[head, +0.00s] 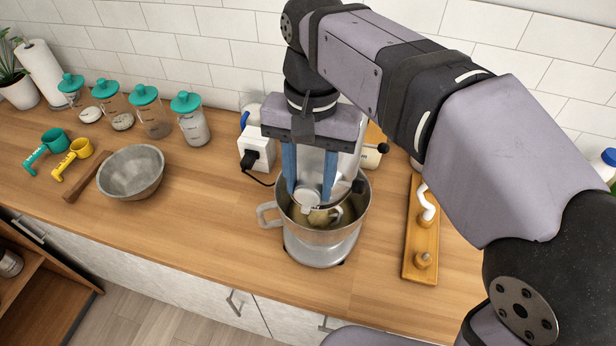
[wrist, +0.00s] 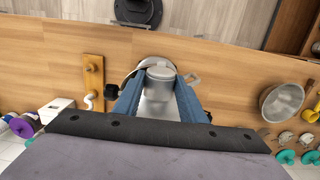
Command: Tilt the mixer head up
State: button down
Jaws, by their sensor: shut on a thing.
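The silver stand mixer stands on the wooden counter in the head view, largely hidden behind my gripper. Its mixer head (head: 310,165) lies over the steel mixing bowl (head: 325,236), with its rounded front end low near the bowl's opening. The bowl has a side handle and something pale inside. My gripper (head: 308,191) points down, with its two blue fingers on either side of the mixer head, shut on it. In the wrist view the mixer head (wrist: 159,92) shows between the fingers. The mixer's rear and hinge are hidden.
A wooden board (head: 421,235) with mixer attachments stands to the right of the mixer. A white outlet box (head: 256,147) with a black plug and cord is behind left. A grey bowl (head: 131,172), measuring cups and teal-lidded jars stand farther left. The front counter is clear.

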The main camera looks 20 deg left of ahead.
jog(key=shift+w+r+p, duration=0.3)
jog(key=shift+r+p, duration=0.2)
jog(key=shift+w+r+p, duration=0.25)
jog(key=shift+r+p, duration=0.2)
jog(key=c, duration=1.2)
grip_release()
jog(key=shift+o, duration=0.2)
jog(key=shift+w+f+g, duration=0.1)
jog(key=shift+g, duration=0.2)
jog(key=shift+r, duration=0.2)
jog(key=shift+w+r+b, duration=0.15)
jog(key=shift+r, duration=1)
jog(key=shift+w+r+b, duration=0.15)
jog(key=shift+w+r, duration=0.05)
jog(key=shift+r, duration=0.95)
jog(key=shift+w+r+b, duration=0.15)
jog(key=shift+r, duration=1)
